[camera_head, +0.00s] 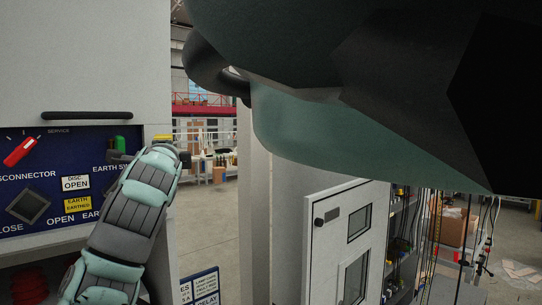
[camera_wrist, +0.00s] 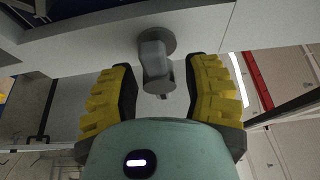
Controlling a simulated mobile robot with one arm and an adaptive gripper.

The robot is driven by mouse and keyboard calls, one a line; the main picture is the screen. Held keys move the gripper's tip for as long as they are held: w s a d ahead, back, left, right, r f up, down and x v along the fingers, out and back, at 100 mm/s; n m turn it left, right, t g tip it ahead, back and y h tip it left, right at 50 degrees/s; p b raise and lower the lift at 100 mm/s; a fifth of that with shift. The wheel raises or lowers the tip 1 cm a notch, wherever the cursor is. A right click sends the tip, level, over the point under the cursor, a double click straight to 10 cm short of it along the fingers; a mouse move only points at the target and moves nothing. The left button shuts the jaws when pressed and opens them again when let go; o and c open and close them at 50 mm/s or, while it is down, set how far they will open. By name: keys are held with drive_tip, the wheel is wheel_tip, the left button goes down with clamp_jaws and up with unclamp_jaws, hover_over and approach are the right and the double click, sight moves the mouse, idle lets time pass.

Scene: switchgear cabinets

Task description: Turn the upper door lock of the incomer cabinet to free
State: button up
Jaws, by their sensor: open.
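In the wrist view, a grey lock (camera_wrist: 153,62) with a round base and a short lever-like handle sits on the pale cabinet face (camera_wrist: 100,45). My gripper (camera_wrist: 161,68) is open, with one yellow-padded finger on each side of the handle. Gaps show between the handle and both fingers, so it is not gripped. In the head view, my arm reaches up along the right edge of the cabinet (camera_head: 85,65), and the lock cannot be made out there.
A blue panel (camera_head: 45,165) on the cabinet carries a red knob (camera_head: 20,151), a green knob (camera_head: 119,143) and labels. A black handle bar (camera_head: 87,115) is above it. A grey door with windows (camera_head: 340,245) stands at right. Open floor (camera_head: 208,225) shows between.

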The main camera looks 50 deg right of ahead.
drive_tip(key=shift+w+d, duration=0.25)
drive_tip(key=shift+d, duration=0.05)
drive_tip(key=shift+o, duration=0.4)
drive_tip(key=shift+a, duration=0.1)
clamp_jaws()
drive_tip(key=shift+f, duration=0.1)
